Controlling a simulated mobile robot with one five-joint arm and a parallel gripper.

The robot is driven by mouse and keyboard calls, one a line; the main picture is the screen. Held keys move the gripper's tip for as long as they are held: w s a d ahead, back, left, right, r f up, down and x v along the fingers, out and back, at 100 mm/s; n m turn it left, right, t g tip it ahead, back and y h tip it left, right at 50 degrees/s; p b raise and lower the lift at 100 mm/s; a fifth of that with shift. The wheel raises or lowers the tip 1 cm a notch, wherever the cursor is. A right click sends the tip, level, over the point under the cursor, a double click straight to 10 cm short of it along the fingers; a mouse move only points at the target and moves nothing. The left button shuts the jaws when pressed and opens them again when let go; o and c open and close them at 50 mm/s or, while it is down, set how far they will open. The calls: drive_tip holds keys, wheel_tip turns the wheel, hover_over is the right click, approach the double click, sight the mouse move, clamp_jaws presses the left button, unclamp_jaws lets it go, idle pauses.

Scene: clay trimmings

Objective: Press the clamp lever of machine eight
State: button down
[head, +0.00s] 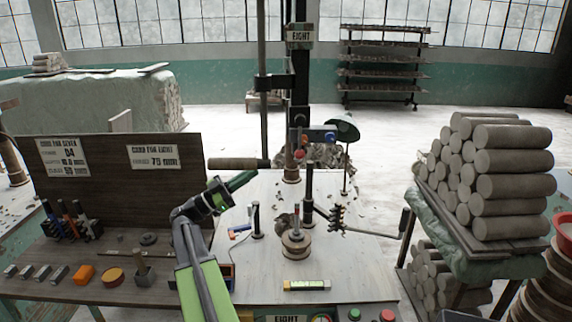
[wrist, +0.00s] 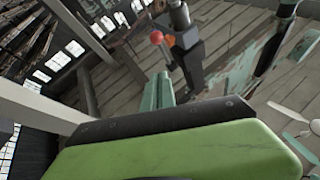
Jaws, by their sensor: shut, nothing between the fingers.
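A thick brown handle (head: 236,163) sticks out left from the column. Red and blue knobs (head: 330,137) sit on the column; a red knob (head: 299,154) is just below, and a red ball (wrist: 156,37) shows in the wrist view. I cannot tell for sure which part is the clamp lever. My gripper (head: 250,177) is shut and empty, pointing up and right, just below the brown handle in the picture; contact cannot be told.
A round clay piece (head: 295,247) sits on the machine's pale table. A crank (head: 402,222) juts out right, near a rack of stacked clay cylinders (head: 512,160). A dark board (head: 118,165) with notes and a tool bench are left. Green (head: 354,314) and red (head: 387,315) buttons are in front.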

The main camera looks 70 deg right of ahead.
sight(299, 150)
drive_tip(key=p+x, duration=0.1)
drive_tip(key=x, duration=0.3)
drive_tip(key=f+p+x, duration=0.1)
drive_tip(key=x, duration=0.3)
drive_tip(key=d+f+p+x, duration=0.1)
drive_tip(key=x, duration=0.3)
drive_tip(key=shift+s+d+f, duration=0.1)
drive_tip(key=shift+s+d, duration=0.05)
drive_tip(key=shift+s, duration=0.2)
drive_tip(key=shift+s+d, duration=0.15)
